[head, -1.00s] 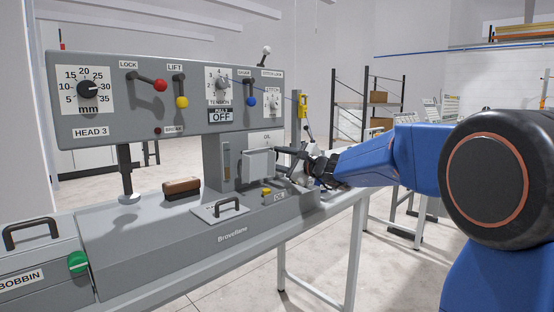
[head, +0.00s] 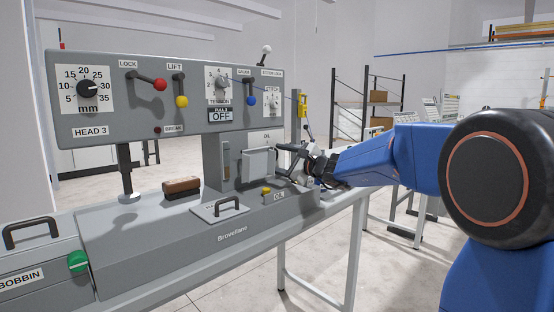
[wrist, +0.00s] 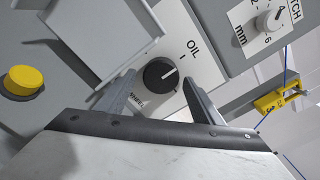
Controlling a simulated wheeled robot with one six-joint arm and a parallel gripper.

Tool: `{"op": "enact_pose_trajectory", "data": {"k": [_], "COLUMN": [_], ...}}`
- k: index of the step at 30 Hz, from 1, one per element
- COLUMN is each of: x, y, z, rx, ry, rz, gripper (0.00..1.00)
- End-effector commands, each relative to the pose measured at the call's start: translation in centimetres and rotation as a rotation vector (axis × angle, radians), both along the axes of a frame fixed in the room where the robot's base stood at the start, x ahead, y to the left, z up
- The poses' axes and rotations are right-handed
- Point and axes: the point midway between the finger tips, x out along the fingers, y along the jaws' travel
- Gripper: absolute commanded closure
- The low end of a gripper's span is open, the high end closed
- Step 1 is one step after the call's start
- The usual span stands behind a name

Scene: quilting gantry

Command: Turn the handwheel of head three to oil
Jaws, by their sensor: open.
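In the wrist view, a round black knob (wrist: 160,75) with a white pointer line sits on a white plate (wrist: 205,72) marked OIL. The pointer slants up and right, a little off the tick beside OIL. A second label at the knob's lower left is partly covered by a finger. My gripper (wrist: 158,78) is open, one finger on each side of the knob; I cannot tell if either touches it. In the head view, my gripper (head: 292,160) is at the right side of the HEAD 3 machine's post, and the knob cannot be made out there.
A grey flap (head: 258,163) juts out close to my gripper; it also shows in the wrist view (wrist: 98,30). A yellow button (wrist: 22,80) is at the wrist view's left. The HEAD 3 panel (head: 120,118) overhangs above.

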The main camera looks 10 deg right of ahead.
Motion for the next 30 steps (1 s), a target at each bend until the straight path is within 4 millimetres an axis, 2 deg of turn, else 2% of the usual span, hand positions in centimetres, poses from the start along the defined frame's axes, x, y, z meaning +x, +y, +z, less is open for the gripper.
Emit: {"op": "enact_pose_trajectory", "data": {"k": [5, 8, 24, 30], "x": [-0.8, -2.1, -11.2, -13.6], "y": [-0.5, -1.3, -6.6, -8.0], "z": [0.1, 0.1, 0.1, 0.0], "rx": [0.0, -0.001, -0.001, 0.0], "ry": [-0.002, -0.001, -0.001, 0.0], "rz": [-0.001, -0.002, -0.004, -0.003], "gripper": [0.39, 0.39, 0.39, 0.39]}}
